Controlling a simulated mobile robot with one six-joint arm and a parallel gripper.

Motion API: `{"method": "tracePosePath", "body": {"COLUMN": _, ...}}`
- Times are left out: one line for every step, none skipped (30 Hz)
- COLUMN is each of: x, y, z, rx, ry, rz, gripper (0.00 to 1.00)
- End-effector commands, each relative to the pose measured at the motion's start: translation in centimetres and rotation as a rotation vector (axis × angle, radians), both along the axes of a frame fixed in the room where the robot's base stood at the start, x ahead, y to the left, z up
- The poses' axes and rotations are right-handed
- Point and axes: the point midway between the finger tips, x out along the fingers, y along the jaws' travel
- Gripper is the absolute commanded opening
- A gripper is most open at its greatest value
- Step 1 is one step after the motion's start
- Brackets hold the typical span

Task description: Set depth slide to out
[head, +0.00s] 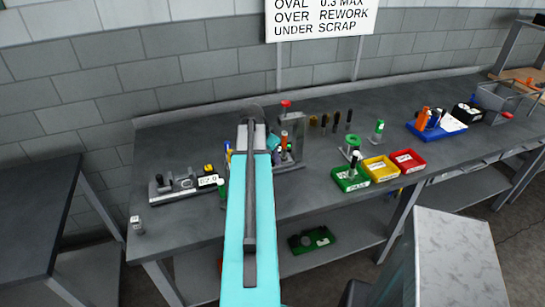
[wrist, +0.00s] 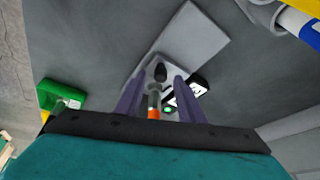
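In the wrist view my gripper (wrist: 158,95) is open, its two purple fingers apart. Between them in the picture show a black knob (wrist: 160,72) on a pale plate and, nearer, a grey post with an orange band (wrist: 153,113). I see gaps on both sides and cannot tell the depth of the fingers relative to them. A black-framed label or display (wrist: 188,92) lies beside the right finger. In the head view a grey press (head: 291,122) with a red top stands beside my teal arm, which partly hides it. I cannot tell which part is the depth slide.
A gauge-like device with a number display (head: 207,181) sits left on the grey bench. Green (head: 350,182), yellow (head: 381,170) and red (head: 407,160) trays stand right of the press. Several dark-handled tools stand behind. The bench's left back is clear.

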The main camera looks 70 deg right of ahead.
Motion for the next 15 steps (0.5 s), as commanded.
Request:
{"method": "tracePosePath", "body": {"x": 0.0, "y": -0.2, "z": -0.2, "rx": 0.000, "ry": 0.000, "rz": 0.000, "gripper": 0.35}}
{"method": "tracePosePath", "body": {"x": -0.1, "y": -0.3, "z": -0.4, "rx": 0.000, "ry": 0.000, "rz": 0.000, "gripper": 0.35}}
{"method": "tracePosePath", "body": {"x": -0.1, "y": -0.3, "z": -0.6, "rx": 0.000, "ry": 0.000, "rz": 0.000, "gripper": 0.35}}
{"method": "tracePosePath", "body": {"x": -0.1, "y": -0.4, "z": -0.8, "rx": 0.000, "ry": 0.000, "rz": 0.000, "gripper": 0.35}}
{"method": "tracePosePath", "body": {"x": -0.1, "y": -0.4, "z": -0.9, "rx": 0.000, "ry": 0.000, "rz": 0.000, "gripper": 0.35}}
{"method": "tracePosePath", "body": {"x": -0.2, "y": -0.4, "z": -1.0, "rx": 0.000, "ry": 0.000, "rz": 0.000, "gripper": 0.35}}
{"method": "tracePosePath", "body": {"x": -0.2, "y": -0.5, "z": -1.1, "rx": 0.000, "ry": 0.000, "rz": 0.000, "gripper": 0.35}}
{"method": "tracePosePath", "body": {"x": -0.2, "y": -0.5, "z": -1.2, "rx": 0.000, "ry": 0.000, "rz": 0.000, "gripper": 0.35}}
{"method": "tracePosePath", "body": {"x": -0.2, "y": -0.5, "z": -1.2, "rx": 0.000, "ry": 0.000, "rz": 0.000, "gripper": 0.35}}
{"method": "tracePosePath", "body": {"x": -0.2, "y": -0.5, "z": -1.2, "rx": 0.000, "ry": 0.000, "rz": 0.000, "gripper": 0.35}}
{"method": "tracePosePath", "body": {"x": -0.2, "y": -0.5, "z": -1.3, "rx": 0.000, "ry": 0.000, "rz": 0.000, "gripper": 0.35}}
{"method": "tracePosePath", "body": {"x": -0.2, "y": -0.5, "z": -1.3, "rx": 0.000, "ry": 0.000, "rz": -0.001, "gripper": 0.35}}
{"method": "tracePosePath", "body": {"x": -0.2, "y": -0.5, "z": -1.3, "rx": -0.001, "ry": 0.000, "rz": -0.001, "gripper": 0.35}}
{"method": "tracePosePath", "body": {"x": -0.2, "y": -0.5, "z": -1.3, "rx": -0.001, "ry": 0.000, "rz": -0.001, "gripper": 0.35}}
{"method": "tracePosePath", "body": {"x": -0.2, "y": -0.5, "z": -1.3, "rx": -0.001, "ry": 0.000, "rz": -0.001, "gripper": 0.35}}
